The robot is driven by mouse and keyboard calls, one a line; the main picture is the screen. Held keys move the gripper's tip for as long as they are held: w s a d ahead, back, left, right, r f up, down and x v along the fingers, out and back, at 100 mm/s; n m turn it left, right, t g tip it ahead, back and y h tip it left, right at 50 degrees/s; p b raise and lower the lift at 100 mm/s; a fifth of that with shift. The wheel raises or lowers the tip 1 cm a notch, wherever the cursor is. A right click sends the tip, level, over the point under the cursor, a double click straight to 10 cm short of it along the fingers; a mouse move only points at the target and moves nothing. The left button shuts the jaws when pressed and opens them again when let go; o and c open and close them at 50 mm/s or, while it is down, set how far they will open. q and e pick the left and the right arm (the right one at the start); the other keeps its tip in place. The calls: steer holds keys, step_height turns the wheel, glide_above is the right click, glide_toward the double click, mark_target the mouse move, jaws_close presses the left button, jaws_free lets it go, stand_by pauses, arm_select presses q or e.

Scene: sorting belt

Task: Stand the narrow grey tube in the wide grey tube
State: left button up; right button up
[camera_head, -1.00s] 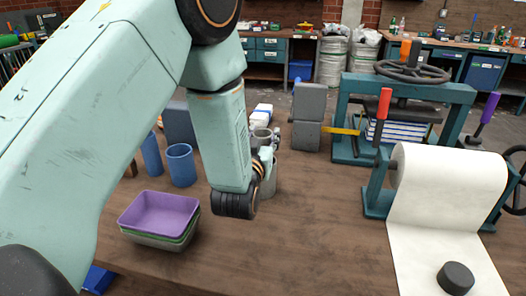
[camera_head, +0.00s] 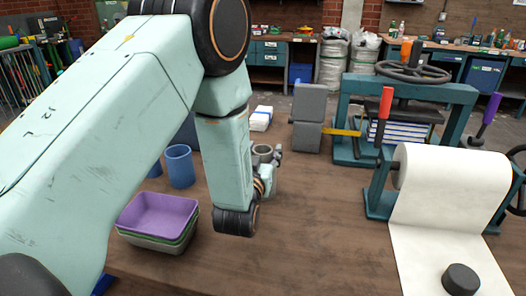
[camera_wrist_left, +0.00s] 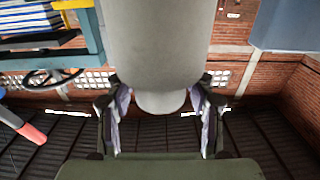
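The narrow grey tube (camera_head: 263,149) is upright, its open rim showing beside my left forearm in the head view. In the left wrist view, which is upside down, its end (camera_wrist_left: 161,102) sits between the two finger pads. My left gripper (camera_head: 269,160) is shut on it. The wide grey tube (camera_head: 272,184) stands on the table directly below, mostly hidden by my wrist. It fills the middle of the wrist view (camera_wrist_left: 160,45), with the narrow tube's end projecting past its edge. How deep the narrow tube sits is hidden. My right gripper is out of view.
A purple tray (camera_head: 158,213) on a green one and a blue cup (camera_head: 180,166) stand left. Grey blocks (camera_head: 309,103), a teal press (camera_head: 350,118) and a paper roll (camera_head: 448,180) with a black puck (camera_head: 460,279) stand right. The front middle of the table is clear.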

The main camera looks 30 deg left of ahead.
arm_select(q)
steer(key=shift+o, duration=0.9)
steer(key=shift+s+r, duration=0.1)
steer(key=shift+r, duration=0.3)
steer(key=p+v, duration=0.1)
steer(key=v, duration=1.1)
steer(key=shift+p, duration=0.3)
